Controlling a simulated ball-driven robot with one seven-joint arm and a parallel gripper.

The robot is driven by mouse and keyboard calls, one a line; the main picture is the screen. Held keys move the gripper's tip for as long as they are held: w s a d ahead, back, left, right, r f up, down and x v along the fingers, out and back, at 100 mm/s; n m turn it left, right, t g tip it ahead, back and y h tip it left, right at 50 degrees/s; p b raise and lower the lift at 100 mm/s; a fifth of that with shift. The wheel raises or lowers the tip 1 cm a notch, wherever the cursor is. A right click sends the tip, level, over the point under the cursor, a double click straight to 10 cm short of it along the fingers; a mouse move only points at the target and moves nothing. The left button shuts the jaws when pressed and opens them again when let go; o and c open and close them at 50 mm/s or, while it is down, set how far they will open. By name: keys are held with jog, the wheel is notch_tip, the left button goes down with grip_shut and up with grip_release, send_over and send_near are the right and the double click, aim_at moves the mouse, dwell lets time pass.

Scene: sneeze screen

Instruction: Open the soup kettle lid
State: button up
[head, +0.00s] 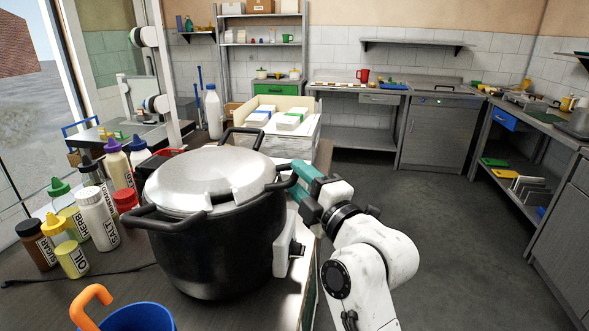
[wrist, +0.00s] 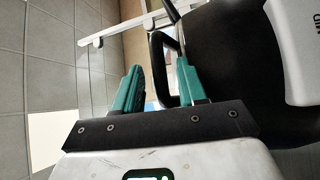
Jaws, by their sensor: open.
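The soup kettle (head: 215,250) is a large black pot standing on the counter at the left of the head view. Its silver lid (head: 205,180) lies flat and shut on top. A black handle (head: 283,181) sticks out at the right of the lid. My gripper (head: 291,182) is at this handle, with teal fingers. In the wrist view the fingers of my gripper (wrist: 158,88) are apart, with a black bar-like handle (wrist: 159,68) between them. I cannot tell whether either finger touches it. The dark kettle body (wrist: 225,60) fills the right of that view.
Several labelled bottles (head: 97,218) stand left of the kettle. A blue container with an orange handle (head: 140,318) is in front. A bin with white packets (head: 300,142) is behind the kettle. The floor (head: 450,220) to the right is clear.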

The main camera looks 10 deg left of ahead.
jog(key=shift+x, duration=1.1)
jog(key=shift+d, duration=0.1)
jog(key=shift+c, duration=0.3)
grip_shut()
